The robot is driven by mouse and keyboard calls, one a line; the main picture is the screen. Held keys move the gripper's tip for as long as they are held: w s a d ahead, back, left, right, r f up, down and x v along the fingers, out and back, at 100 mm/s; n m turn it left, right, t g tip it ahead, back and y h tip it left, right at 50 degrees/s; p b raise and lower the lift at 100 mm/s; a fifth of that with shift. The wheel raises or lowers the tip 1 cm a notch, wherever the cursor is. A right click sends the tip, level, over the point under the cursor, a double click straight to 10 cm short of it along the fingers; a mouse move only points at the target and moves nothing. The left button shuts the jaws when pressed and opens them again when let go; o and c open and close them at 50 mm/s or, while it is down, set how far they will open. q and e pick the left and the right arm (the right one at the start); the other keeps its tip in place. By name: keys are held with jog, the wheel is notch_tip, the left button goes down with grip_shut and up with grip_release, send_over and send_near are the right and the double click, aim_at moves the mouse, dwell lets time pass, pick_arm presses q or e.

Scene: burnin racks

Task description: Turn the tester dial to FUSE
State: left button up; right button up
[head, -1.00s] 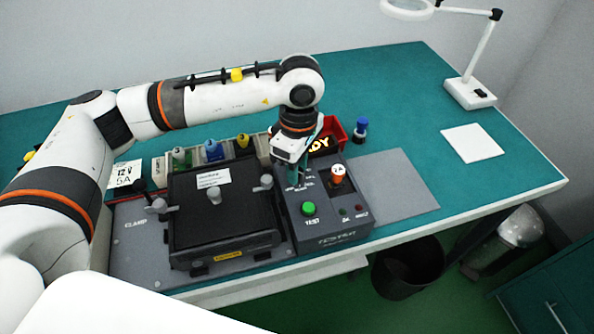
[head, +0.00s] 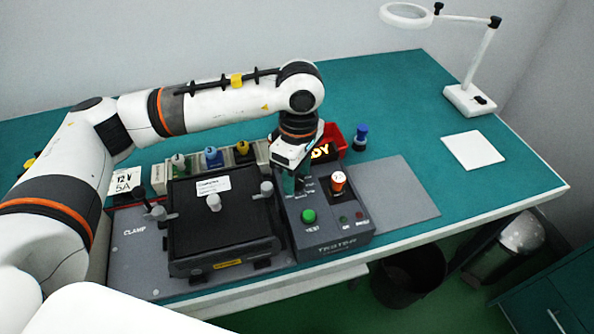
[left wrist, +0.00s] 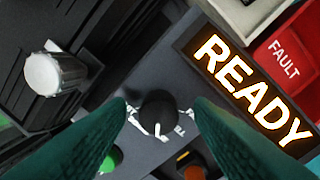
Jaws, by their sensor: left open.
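The tester (head: 330,235) is a dark grey box on the right of the fixture. Its black dial (left wrist: 158,112) shows in the left wrist view, with white lettering around it too blurred to read. My left gripper (left wrist: 160,115) is open, with one green finger on each side of the dial; I cannot tell whether they touch it. In the head view my left gripper (head: 292,185) points down over the tester's rear left and hides the dial. The tester's display reads READY (left wrist: 253,82). My right gripper is not in view.
The black clamp fixture (head: 222,225) stands to the left. A red FAULT bin (head: 334,134) is behind. A grey mat (head: 395,185) on the right is clear.

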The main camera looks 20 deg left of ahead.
aim_at(298, 176)
pick_arm(q)
notch_tip(298, 176, up, 12)
jog(key=b, duration=0.2)
jog(key=shift+w, duration=0.25)
